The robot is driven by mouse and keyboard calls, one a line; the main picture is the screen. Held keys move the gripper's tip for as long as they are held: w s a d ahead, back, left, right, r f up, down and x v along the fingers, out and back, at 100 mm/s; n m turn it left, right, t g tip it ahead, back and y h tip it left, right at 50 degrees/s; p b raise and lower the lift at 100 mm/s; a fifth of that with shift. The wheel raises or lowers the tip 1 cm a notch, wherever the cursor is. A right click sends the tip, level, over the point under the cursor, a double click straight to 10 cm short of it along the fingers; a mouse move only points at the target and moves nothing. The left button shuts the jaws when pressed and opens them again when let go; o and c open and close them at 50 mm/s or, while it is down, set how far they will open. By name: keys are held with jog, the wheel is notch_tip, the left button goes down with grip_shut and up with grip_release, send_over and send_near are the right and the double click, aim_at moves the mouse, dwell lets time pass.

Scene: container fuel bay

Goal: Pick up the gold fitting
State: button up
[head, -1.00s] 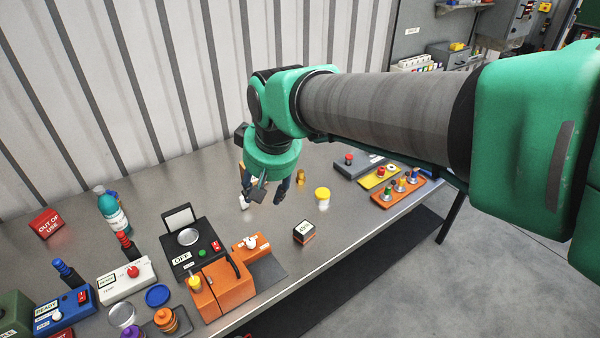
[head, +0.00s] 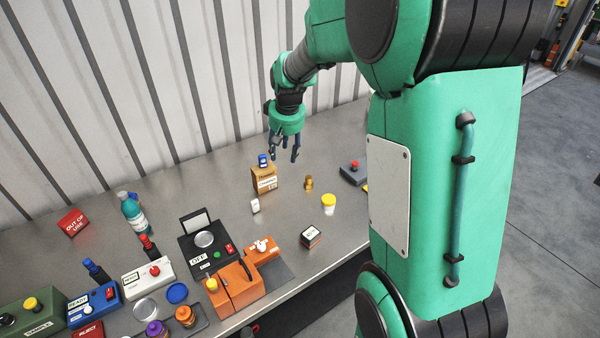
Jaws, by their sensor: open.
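The gold fitting (head: 308,183) is a small brass-coloured piece standing upright on the metal bench, right of a brown cardboard box (head: 264,179). My gripper (head: 284,157) is open and empty, with its dark fingers pointing down. In the picture it is above and a little left of the fitting, near the box's top. The fingers do not touch the fitting.
A yellow-lidded jar (head: 328,203) stands right of and nearer than the fitting. A small white item (head: 255,206) stands in front of the box. A grey box with a red button (head: 354,172) is to the right. Orange and black devices (head: 230,287) crowd the front left.

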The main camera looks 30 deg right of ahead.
jog(key=w+d+f+p, duration=0.4)
jog(key=w+d+f, duration=0.2)
jog(key=d, duration=0.2)
jog(key=g+p, duration=0.1)
jog(key=p, duration=0.4)
send_over(309, 177)
jog(key=s, duration=0.2)
notch_tip(309, 177, down, 9)
jog(key=shift+w+a+r+m, duration=0.15)
jog(key=shift+w+a+m, duration=0.1)
jog(key=shift+a+m, duration=0.15)
jog(key=shift+w+d+f, duration=0.1)
jog(key=shift+w+f, duration=0.05)
jog(key=shift+f, duration=1.25)
jog(key=shift+w+f, duration=0.2)
jog(key=shift+f, duration=1.25)
jog(key=shift+w+d+f, duration=0.1)
jog(key=shift+w+f, duration=0.05)
jog(key=shift+f, duration=1.25)
jog(key=shift+f, duration=0.2)
jog(key=shift+w+d+f+p, duration=0.15)
jog(key=shift+f+p, duration=0.2)
jog(key=shift+f, duration=0.85)
jog(key=shift+w+f+p, duration=0.15)
jog(key=shift+f+p, duration=0.15)
jog(key=shift+f, duration=0.85)
